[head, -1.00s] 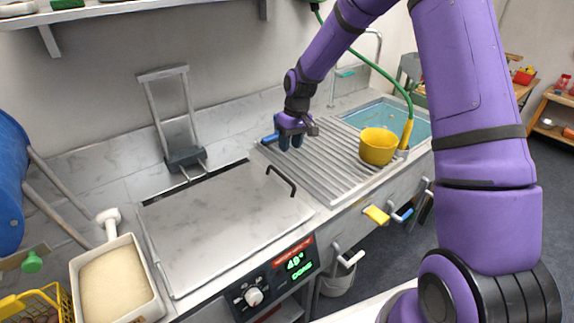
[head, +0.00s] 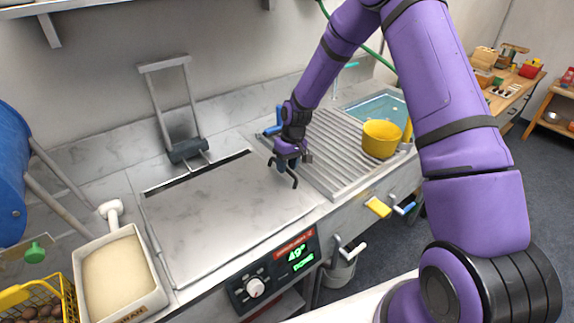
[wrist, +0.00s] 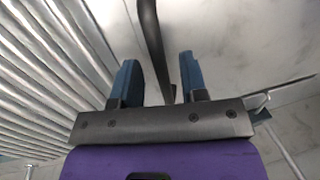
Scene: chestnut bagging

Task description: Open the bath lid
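The bath lid (head: 215,215) is a flat grey metal plate lying closed on the bath in the counter. It also shows in the wrist view (wrist: 225,40). Its dark bar handle (head: 294,181) stands at the lid's right edge. In the wrist view the handle (wrist: 152,45) runs between my two blue fingers, with a gap on both sides. My gripper (head: 285,163) is at the handle with its fingers pointing down. The gripper also shows in the wrist view (wrist: 160,78), open and not closed on the handle.
A ribbed drainboard (head: 335,150) with a yellow pot (head: 381,139) lies right of the lid. A metal frame (head: 172,110) stands behind it. A bin of pale grains (head: 118,275) is at left. The control panel (head: 275,272) on the front reads 49° in green.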

